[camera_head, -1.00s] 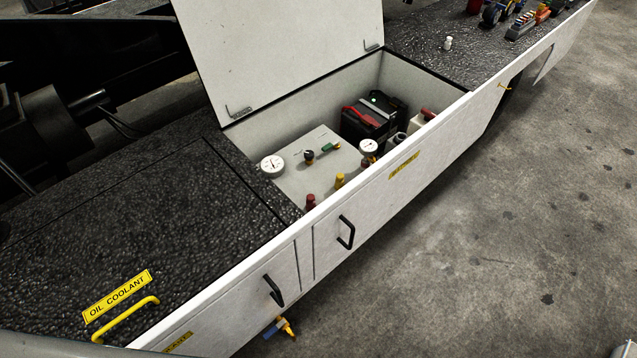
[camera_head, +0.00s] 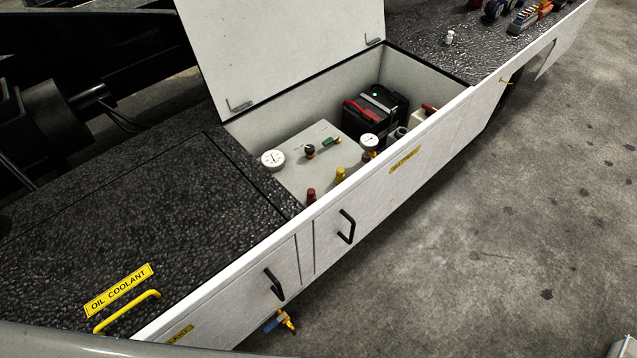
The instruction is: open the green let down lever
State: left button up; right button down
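A small green lever (camera_head: 331,141) lies on top of the pale box (camera_head: 318,168) inside the open compartment. A black knob (camera_head: 309,150) stands just left of it on the same box. The compartment's white lid (camera_head: 285,50) stands raised at the back. Neither gripper can be made out, so nothing is seen near the lever. A grey curved surface fills the bottom left edge, and a small pale piece shows in the bottom right corner; I cannot tell what they are.
White gauges (camera_head: 272,160) (camera_head: 369,142), a red knob (camera_head: 311,196), a yellow knob (camera_head: 340,175) and a black battery (camera_head: 374,113) crowd the compartment. Its white front wall (camera_head: 400,165) stands before them. Black handles (camera_head: 346,226) stick out. Concrete floor (camera_head: 460,270) at right is clear.

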aim_at(336, 137)
jog(key=i+l+u, duration=0.1)
jog(key=l, duration=0.85)
jog(key=i+l+u, duration=0.15)
jog(key=l, duration=0.8)
jog(key=l+u, duration=0.1)
jog(key=l, duration=0.85)
jog(key=i, duration=0.05)
